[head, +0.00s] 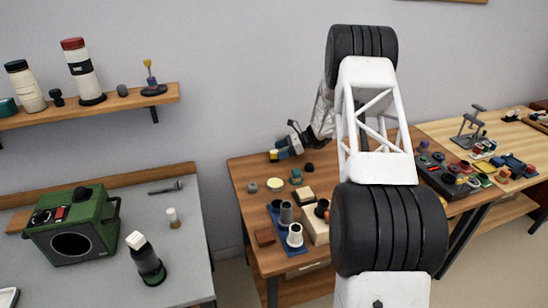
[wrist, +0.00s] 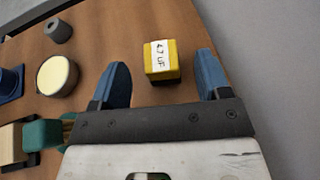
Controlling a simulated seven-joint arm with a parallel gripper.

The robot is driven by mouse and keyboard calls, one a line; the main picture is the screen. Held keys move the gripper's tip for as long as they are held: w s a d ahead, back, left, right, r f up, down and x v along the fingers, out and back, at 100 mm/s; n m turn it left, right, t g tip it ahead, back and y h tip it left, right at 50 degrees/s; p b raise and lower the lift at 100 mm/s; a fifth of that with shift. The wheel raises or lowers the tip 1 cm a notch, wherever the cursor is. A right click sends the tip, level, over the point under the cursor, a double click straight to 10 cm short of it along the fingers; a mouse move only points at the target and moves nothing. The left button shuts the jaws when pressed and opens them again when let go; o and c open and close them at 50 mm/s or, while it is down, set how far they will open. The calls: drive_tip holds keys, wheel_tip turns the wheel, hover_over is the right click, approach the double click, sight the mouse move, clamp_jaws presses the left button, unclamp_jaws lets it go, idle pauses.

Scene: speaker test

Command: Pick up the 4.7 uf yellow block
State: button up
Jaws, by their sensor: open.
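The yellow block (wrist: 162,60) has a white label reading 4.7 UF and a dark base. It sits upright on the wooden table in the wrist view, near the table's edge. My gripper (wrist: 163,66) is open, with its two blue fingers on either side of the block and a visible gap to each. Nothing is held. In the head view, my gripper (head: 283,151) is low over the left table's back left part, and the yellow block (head: 272,157) shows small, partly hidden by a finger.
In the wrist view, a cream-topped round piece (wrist: 57,75), a grey cylinder (wrist: 59,31) and a teal piece (wrist: 42,134) lie left of my gripper. A blue tray (wrist: 12,84) is farther left. Right of the block, past the table edge, is a bare grey surface.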

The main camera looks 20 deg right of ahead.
sight(275, 152)
drive_tip(key=shift+a, duration=0.1)
drive_tip(key=shift+x, duration=2.5)
drive_tip(key=shift+f, duration=0.15)
drive_tip(key=shift+c, duration=0.4)
drive_tip(key=c, duration=0.9)
drive_tip(key=shift+r, duration=5)
